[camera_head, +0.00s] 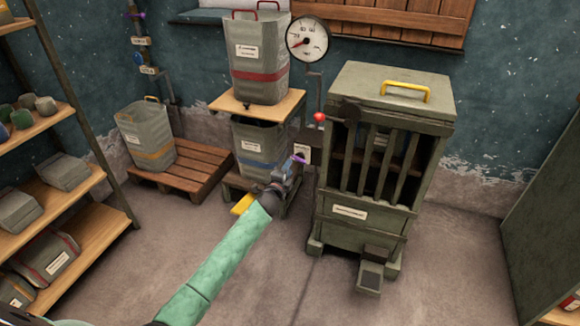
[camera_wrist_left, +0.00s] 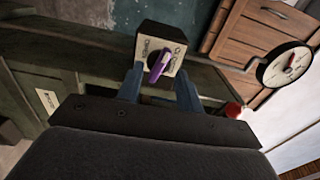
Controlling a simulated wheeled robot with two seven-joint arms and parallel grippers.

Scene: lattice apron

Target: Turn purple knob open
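The purple knob (camera_wrist_left: 160,65) sits on the face of a pale box with OPEN and CLOSED lettering in the left wrist view. In the head view the purple knob (camera_head: 299,159) shows just beyond my left gripper (camera_head: 288,172). In the left wrist view the two blue fingers of my left gripper (camera_wrist_left: 160,85) stand apart, one on each side of the knob's box. My right gripper is not in view.
A grey-green slatted cabinet (camera_head: 368,150) with a red-tipped lever (camera_head: 319,117) stands right of the knob. A round gauge (camera_head: 308,40) hangs above. Stacked bins (camera_head: 259,70) stand behind my left gripper. Shelves (camera_head: 60,135) line the left side. The floor in front is clear.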

